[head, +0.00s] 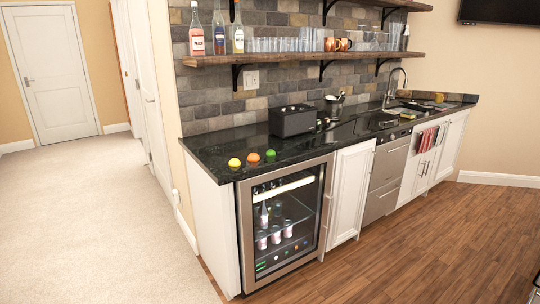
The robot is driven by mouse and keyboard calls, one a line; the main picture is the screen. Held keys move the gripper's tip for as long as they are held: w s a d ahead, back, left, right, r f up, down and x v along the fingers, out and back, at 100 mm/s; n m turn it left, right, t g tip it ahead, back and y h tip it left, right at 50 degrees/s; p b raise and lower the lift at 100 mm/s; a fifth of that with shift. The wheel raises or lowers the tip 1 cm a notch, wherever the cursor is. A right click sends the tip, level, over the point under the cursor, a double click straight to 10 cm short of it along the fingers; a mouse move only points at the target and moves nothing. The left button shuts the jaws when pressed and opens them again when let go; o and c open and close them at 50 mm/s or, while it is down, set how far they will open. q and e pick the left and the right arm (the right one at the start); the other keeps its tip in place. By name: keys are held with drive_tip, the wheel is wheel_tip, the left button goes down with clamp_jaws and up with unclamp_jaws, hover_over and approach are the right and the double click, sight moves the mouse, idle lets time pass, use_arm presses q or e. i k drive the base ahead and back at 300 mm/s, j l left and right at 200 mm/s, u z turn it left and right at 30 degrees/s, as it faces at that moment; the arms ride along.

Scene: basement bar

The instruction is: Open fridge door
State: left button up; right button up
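The fridge (287,226) is a glass-fronted beverage cooler under the left end of the black counter. Its door (264,271) has a steel frame around the glass and appears shut. A vertical handle (325,208) seems to run along the door's right side, though it is hard to make out. Bottles and several cans show through the glass on the shelves. Neither of my grippers is in the head view, so their state does not show.
Wood floor (420,245) in front of the fridge is clear. A white cabinet (350,192) stands right of the fridge, then steel drawers (386,178). Three small round fruits (253,158) and a black toaster-like box (292,121) sit on the counter (225,158). Carpet (90,220) lies left.

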sight(251, 282)
drive_tip(key=i+j, duration=0.2)
drive_tip(key=j, duration=0.2)
drive_tip(key=i+j, duration=0.25)
drive_tip(key=i, duration=0.2)
drive_tip(key=i+j+z, duration=0.15)
drive_tip(key=i, duration=0.3)
drive_tip(key=j, duration=0.1)
